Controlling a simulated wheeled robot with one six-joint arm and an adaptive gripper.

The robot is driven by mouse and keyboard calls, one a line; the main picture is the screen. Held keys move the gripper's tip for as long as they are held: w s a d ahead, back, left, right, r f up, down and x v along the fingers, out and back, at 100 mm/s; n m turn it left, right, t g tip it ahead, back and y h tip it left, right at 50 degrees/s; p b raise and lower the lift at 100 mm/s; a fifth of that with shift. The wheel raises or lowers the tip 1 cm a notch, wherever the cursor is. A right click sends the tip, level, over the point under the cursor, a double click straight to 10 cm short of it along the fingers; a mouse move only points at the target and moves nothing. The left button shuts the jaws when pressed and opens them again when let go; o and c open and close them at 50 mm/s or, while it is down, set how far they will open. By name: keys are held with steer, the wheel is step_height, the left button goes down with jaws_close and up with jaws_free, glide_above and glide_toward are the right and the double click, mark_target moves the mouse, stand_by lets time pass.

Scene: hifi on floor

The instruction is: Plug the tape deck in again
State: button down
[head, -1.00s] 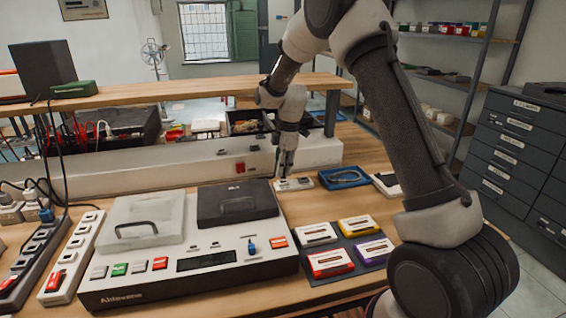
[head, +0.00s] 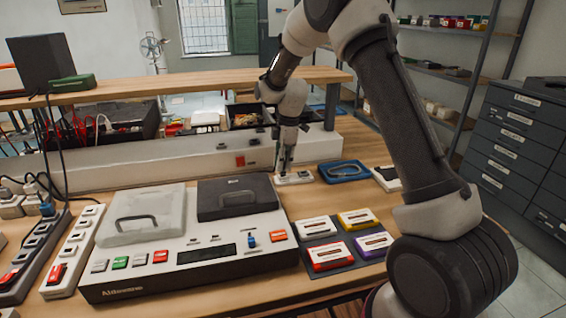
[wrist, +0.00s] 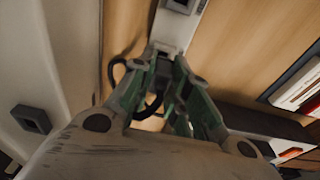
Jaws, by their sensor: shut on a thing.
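The tape deck (head: 140,285) is a wide white and black unit on the bench, with a grey lid, a dark lid and coloured keys. My gripper (head: 284,172) is beyond it, pointing down at a small white socket block (head: 296,179). In the wrist view my gripper (wrist: 165,55) is shut on a small grey plug (wrist: 163,49), mostly hidden between the fingertips. A black cord (wrist: 117,72) loops beside the fingers. The white socket block (wrist: 182,6) is just past the fingertips. I cannot tell whether the plug touches it or is in it.
A blue tray (head: 343,182) lies right of the socket block. Several cassettes (head: 329,257) lie on a dark mat right of the deck. Power strips (head: 80,245) with red switches are at the left. A long pale trunking (head: 130,168) and a raised shelf (head: 190,84) run behind.

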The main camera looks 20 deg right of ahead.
steer(key=shift+f, duration=0.9)
stand_by(2.4)
steer(key=c, duration=1.3)
jaws_free()
steer(key=r, duration=0.3)
steer(key=d+r, duration=0.1)
steer(key=r, duration=0.7)
steer(key=shift+d+r, duration=0.2)
steer(key=shift+r, duration=2.75)
